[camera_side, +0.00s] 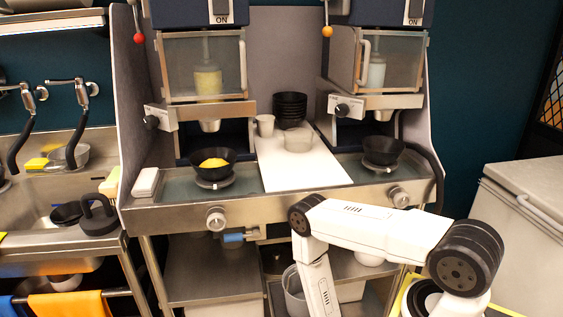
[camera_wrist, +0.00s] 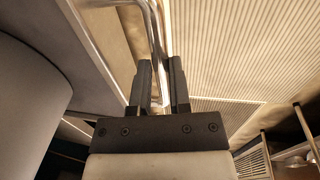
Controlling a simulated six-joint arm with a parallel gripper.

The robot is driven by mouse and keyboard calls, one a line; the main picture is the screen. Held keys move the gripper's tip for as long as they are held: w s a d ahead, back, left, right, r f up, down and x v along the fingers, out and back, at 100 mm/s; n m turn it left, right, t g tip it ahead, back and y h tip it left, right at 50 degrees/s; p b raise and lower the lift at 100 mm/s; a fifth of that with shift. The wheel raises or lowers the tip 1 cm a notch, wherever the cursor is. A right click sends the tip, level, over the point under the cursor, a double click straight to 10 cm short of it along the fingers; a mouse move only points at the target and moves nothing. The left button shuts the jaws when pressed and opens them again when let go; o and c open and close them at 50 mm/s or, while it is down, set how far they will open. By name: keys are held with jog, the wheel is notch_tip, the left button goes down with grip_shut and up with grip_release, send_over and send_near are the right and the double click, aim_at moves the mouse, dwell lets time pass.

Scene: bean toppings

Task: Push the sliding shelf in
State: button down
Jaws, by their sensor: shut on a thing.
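In the wrist view my gripper (camera_wrist: 161,64) is shut on a bent metal bar handle (camera_wrist: 155,22), which runs up between the two black fingers. The bar lies along a pale panel edge, beside a ribbed light surface (camera_wrist: 225,45). It looks like the sliding shelf's handle, but the shelf itself is not clearly shown. In the side view my gripper is out of sight below the picture's lower edge or behind my arm. Metal shelves (camera_side: 205,272) show under the counter; I cannot tell which one slides or how far out it is.
The steel counter (camera_side: 180,213) carries a black bowl of yellow topping (camera_side: 212,160), an empty black bowl (camera_side: 383,152) and a white board (camera_side: 285,174). A sink unit (camera_side: 32,212) stands at left and a grey chest (camera_side: 525,190) at right. My arm crosses the counter's front.

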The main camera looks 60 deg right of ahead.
dwell(0.4)
jog(key=w+d, duration=0.9)
jog(key=w, duration=0.1)
jog(key=shift+d, duration=0.4)
jog(key=c, duration=0.6)
grip_release()
jog(key=shift+s, duration=0.1)
jog(key=shift+r, duration=0.15)
jog(key=shift+s+a+r, duration=0.15)
jog(key=shift+r, duration=1.1)
jog(key=shift+s+a+r, duration=0.2)
jog(key=shift+r, duration=1)
jog(key=shift+s+a+r, duration=0.15)
jog(key=shift+r, duration=1.1)
